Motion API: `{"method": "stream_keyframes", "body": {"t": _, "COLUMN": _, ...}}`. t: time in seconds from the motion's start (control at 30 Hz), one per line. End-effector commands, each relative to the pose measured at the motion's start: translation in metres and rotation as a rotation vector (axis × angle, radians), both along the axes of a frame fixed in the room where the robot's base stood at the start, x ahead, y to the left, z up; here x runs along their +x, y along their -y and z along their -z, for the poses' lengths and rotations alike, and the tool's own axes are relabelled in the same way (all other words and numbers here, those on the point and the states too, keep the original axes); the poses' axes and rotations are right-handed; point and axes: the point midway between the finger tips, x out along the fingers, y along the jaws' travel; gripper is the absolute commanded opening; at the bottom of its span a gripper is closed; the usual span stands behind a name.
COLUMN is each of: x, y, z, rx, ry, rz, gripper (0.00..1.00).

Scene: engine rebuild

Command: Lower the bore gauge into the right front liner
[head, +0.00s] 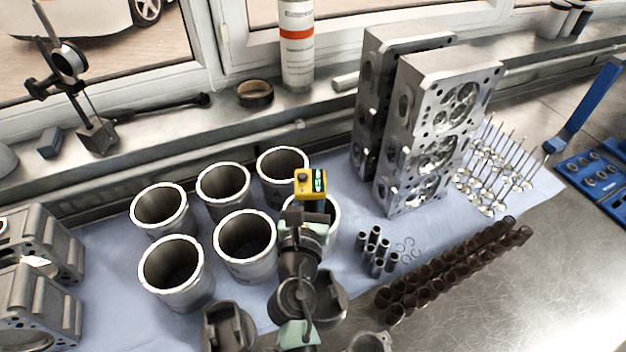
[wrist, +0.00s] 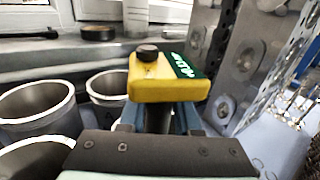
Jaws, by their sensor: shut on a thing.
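The bore gauge (head: 311,182) has a yellow head with a dark knob and a green display. My gripper (head: 306,208) is shut on it below the head; the gauge also shows upright in the wrist view (wrist: 160,84). The right front liner (head: 334,216) is a grey metal cylinder, largely hidden behind my gripper and arm. The gauge's head is over its opening as seen from the head camera. The gauge's lower end is hidden, so I cannot tell whether it is inside the liner.
Several other open liners stand close by, including the middle front one (head: 245,262) and right back one (head: 283,182). Two tall cylinder heads (head: 432,135) stand to the right.

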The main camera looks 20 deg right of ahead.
Motion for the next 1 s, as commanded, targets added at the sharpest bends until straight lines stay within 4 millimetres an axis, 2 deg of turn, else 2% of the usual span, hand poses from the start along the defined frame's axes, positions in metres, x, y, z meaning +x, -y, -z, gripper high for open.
{"method": "stream_keyframes", "body": {"t": 0.63, "x": 0.0, "y": 0.0, "z": -0.002, "rx": -0.001, "ry": 0.002, "rz": 0.0, "gripper": 0.0}}
{"method": "stream_keyframes", "body": {"t": 1.0, "x": 0.0, "y": 0.0, "z": -0.022, "rx": -0.001, "ry": 0.003, "rz": 0.0, "gripper": 0.0}}
